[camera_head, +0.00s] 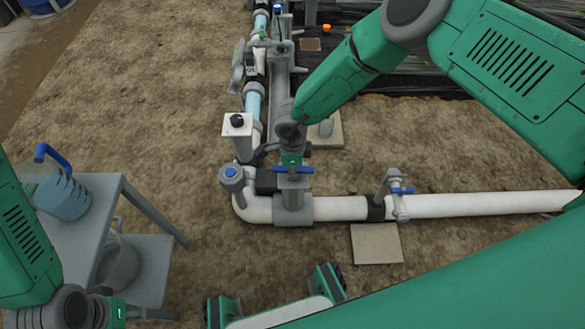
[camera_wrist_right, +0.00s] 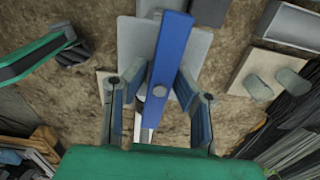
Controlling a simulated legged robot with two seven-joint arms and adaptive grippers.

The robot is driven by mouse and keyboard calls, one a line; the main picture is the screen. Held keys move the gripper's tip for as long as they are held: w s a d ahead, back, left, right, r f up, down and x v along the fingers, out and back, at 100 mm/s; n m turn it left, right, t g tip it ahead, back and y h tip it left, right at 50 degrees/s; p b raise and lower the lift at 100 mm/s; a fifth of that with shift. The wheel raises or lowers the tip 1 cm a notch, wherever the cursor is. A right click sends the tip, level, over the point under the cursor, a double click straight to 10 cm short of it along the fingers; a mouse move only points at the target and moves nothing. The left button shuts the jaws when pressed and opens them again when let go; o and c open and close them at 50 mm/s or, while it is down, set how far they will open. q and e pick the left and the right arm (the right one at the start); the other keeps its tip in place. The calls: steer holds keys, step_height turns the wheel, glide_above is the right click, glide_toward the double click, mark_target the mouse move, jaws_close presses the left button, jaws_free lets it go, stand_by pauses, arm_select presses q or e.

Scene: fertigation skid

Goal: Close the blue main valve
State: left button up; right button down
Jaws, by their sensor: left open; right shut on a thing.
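The blue main valve's lever (camera_head: 305,170) sits on a grey valve body (camera_head: 292,205) in the white pipe. In the head view the lever lies roughly along the pipe, crosswise in the picture. My right gripper (camera_head: 291,164) reaches down onto it from above. In the right wrist view the blue lever (camera_wrist_right: 168,65) passes between the two fingers of my right gripper (camera_wrist_right: 160,95), which is shut on it. The lever's middle is partly hidden by the gripper in the head view. My left gripper (camera_head: 150,314) is open at the lower left, beside the grey table and far from the valve.
A smaller blue-handled valve (camera_head: 400,190) stands on the pipe to the right. A blue-capped fitting (camera_head: 231,174) stands at the pipe bend. A grey table (camera_head: 105,190) holds a blue-handled jug (camera_head: 64,196), with a bucket (camera_head: 118,262) below. Bare soil lies between table and pipe.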

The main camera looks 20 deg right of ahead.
steer(key=m+p, duration=0.1)
steer(key=m, duration=0.3)
steer(key=shift+s+r+m+p, duration=0.1)
steer(key=shift+m+p, duration=0.25)
steer(key=shift+m, duration=0.05)
steer(key=m+p, duration=0.2)
steer(key=m, duration=0.2)
steer(key=shift+m, duration=0.4)
steer(key=m+p, duration=0.2)
steer(key=m, duration=0.3)
steer(key=shift+a, duration=0.1)
steer(key=m+p, duration=0.1)
steer(key=m, duration=0.3)
steer(key=shift+s, duration=0.1)
steer(key=shift+a, duration=0.1)
steer(key=shift+f, duration=0.2)
steer(key=c, duration=1.2)
jaws_free()
